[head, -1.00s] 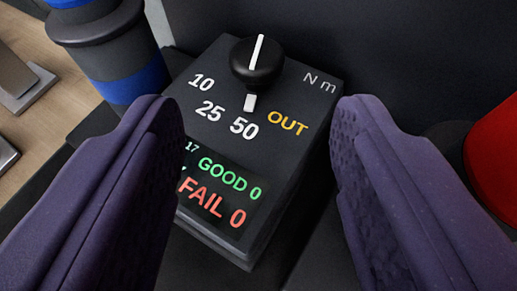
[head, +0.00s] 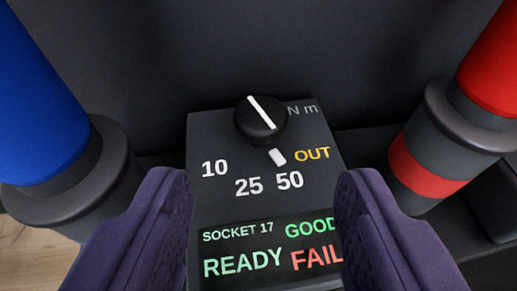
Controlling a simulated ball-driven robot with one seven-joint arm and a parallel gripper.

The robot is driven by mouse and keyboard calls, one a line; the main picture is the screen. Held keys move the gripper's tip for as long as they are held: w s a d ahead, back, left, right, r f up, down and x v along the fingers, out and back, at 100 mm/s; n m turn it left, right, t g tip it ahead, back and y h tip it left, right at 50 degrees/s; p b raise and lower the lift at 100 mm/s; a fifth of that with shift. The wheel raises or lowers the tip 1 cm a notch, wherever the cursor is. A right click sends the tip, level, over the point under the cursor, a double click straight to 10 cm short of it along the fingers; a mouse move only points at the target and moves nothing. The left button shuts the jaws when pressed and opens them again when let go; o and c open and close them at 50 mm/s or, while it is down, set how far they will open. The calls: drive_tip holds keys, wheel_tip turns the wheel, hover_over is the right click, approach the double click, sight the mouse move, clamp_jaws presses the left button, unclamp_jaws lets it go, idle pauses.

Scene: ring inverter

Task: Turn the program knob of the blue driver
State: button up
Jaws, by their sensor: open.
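The black program knob (head: 259,120) with a white pointer line sits near the top of a dark control box (head: 203,130). The box is marked 10, 25, 50, OUT and N m. The pointer line slants from upper left to lower right, and a white mark (head: 277,157) lies below the knob by the 50. The display (head: 245,250) reads SOCKET 17, GOOD, READY and FAIL, its right end hidden by a finger. My gripper (head: 264,190) is open, its purple fingers either side of the box's lower part, short of the knob. The blue driver (head: 40,100) stands at left.
A red driver (head: 485,75) with a grey collar and red band stands at right. A dark wall (head: 260,45) rises behind the box. A strip of wooden surface (head: 35,255) shows at lower left.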

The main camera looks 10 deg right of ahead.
sight(262, 112)
drive_tip(key=b+x, duration=0.2)
drive_tip(key=x, duration=0.5)
drive_tip(key=shift+w+f, duration=0.1)
drive_tip(key=shift+w, duration=0.3)
drive_tip(key=shift+c, duration=0.4)
drive_tip(key=c, duration=0.9)
drive_tip(key=shift+o, duration=0.2)
